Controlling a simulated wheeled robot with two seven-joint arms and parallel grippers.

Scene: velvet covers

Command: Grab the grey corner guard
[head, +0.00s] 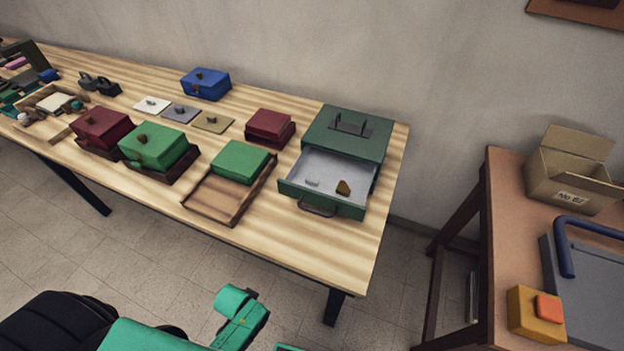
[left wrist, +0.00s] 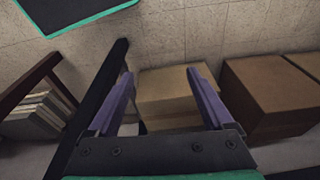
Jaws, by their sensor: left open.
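A small light grey piece (head: 312,182), which looks like the grey corner guard, lies in the left part of an open drawer (head: 290,188). A brown-gold piece (head: 343,187) lies to its right in the same drawer. The drawer is pulled out of a dark green cabinet (head: 372,132) at the right end of the long table. My left gripper (left wrist: 160,78) is open and empty in the left wrist view, with cardboard boxes beyond its fingers. The drawer does not show in that view. My right gripper is in neither view.
The long wooden table (head: 365,255) also carries a green box on a wooden tray (head: 215,205), red boxes, a blue box (head: 205,84) and flat knobbed plates. A second table (head: 500,215) stands right with a cardboard box (head: 570,170). Floor between the tables is mostly open.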

